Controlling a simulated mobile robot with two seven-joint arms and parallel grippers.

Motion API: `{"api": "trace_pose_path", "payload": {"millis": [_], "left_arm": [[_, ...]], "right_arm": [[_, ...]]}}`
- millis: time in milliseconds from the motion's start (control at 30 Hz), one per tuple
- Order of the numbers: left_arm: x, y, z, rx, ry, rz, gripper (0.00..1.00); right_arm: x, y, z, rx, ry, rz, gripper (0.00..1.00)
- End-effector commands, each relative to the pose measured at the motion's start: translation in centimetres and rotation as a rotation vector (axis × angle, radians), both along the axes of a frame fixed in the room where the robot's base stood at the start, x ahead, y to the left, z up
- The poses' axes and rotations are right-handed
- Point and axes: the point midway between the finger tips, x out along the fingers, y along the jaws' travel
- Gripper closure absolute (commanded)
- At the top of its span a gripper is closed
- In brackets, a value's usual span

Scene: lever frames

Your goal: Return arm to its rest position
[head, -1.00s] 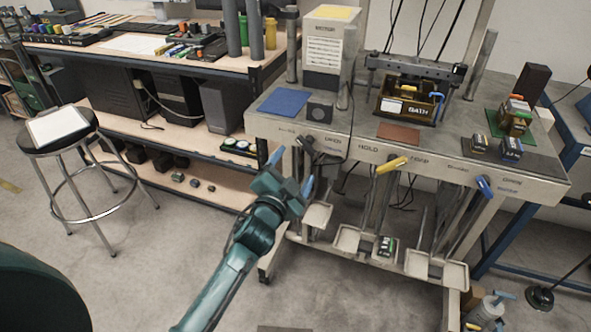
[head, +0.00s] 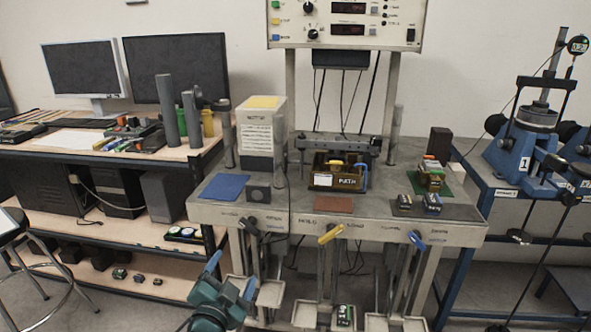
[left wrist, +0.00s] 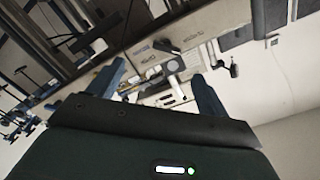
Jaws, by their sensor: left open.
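My left gripper (head: 231,277) is at the bottom of the head view, in front of the lever frame's lower left. Its blue fingers are apart and nothing is between them. In the left wrist view my left gripper (left wrist: 160,82) also shows open and empty, with the bench tilted beyond it. The lever frame (head: 340,234) has a yellow-handled lever (head: 331,234), a blue-handled lever (head: 416,241) and a black-handled lever (head: 248,226) along its front. My left gripper appears apart from all of them. My right gripper is not in view.
Small trays hang below the levers; one tray (head: 305,314) is near a dark block (head: 345,316). A blue mat (head: 222,187), brown mat (head: 305,203) and labelled box (head: 337,182) are on top. A stool (head: 12,226) stands left. Open floor (head: 140,312) lies between.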

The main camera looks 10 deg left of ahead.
Motion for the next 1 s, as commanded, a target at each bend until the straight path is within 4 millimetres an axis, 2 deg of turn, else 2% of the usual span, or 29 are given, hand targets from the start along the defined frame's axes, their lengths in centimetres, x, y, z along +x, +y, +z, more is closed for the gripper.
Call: {"api": "trace_pose_path", "payload": {"millis": [100, 267, 300, 400, 500, 633, 1000], "left_arm": [[-5.2, -0.6, -3.3, -0.124, 0.14, -0.012, 0.22], [-14.2, -2.1, -7.3, -0.348, 0.371, -0.014, 0.22], [-16.3, -2.5, -7.9, -0.4, 0.424, -0.011, 0.22], [-20.7, -3.5, -8.9, -0.511, 0.536, -0.002, 0.22], [-23.7, -4.1, -9.4, -0.583, 0.612, 0.006, 0.22], [-25.2, -4.5, -9.6, -0.623, 0.65, 0.012, 0.22], [-25.2, -4.5, -9.7, -0.623, 0.65, 0.012, 0.22]], "right_arm": [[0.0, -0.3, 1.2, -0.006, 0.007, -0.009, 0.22], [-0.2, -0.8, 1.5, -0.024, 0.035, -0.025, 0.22], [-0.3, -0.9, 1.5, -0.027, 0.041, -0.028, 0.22], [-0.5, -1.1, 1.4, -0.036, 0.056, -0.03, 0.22], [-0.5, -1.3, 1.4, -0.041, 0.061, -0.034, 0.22], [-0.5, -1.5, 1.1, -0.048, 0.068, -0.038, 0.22], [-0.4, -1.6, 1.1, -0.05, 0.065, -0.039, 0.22]]}}
